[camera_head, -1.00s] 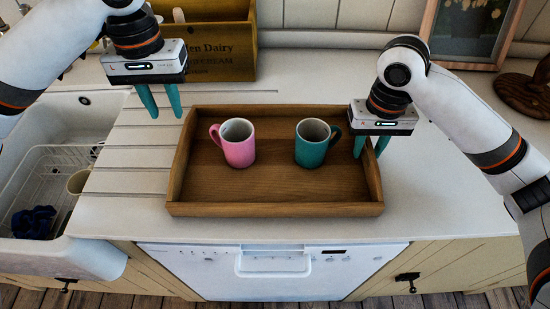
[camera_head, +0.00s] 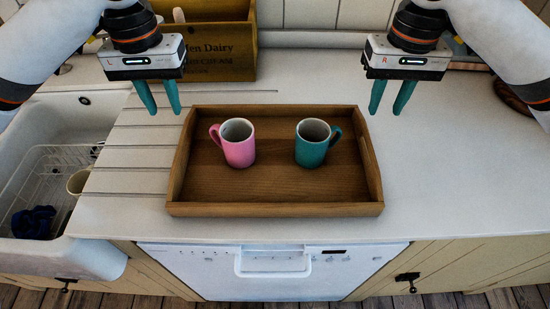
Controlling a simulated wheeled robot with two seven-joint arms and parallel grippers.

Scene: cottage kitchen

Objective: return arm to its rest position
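My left gripper (camera_head: 161,97) hangs above the counter, beyond the tray's back left corner, with its two teal fingers apart and nothing between them. My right gripper (camera_head: 389,97) hangs above the counter near the tray's back right corner, with its fingers apart and empty. The wooden tray (camera_head: 275,209) lies on the counter between and in front of the grippers. A pink mug (camera_head: 240,150) stands upright in its left half, handle to the left. A teal mug (camera_head: 311,148) stands upright in its right half, handle to the right. Neither gripper touches a mug.
A white sink (camera_head: 95,257) with a wire rack (camera_head: 50,165), a cream mug (camera_head: 78,182) and a dark blue cloth (camera_head: 34,222) is at left. A wooden crate (camera_head: 220,62) stands at the back. The counter right of the tray (camera_head: 450,170) is clear.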

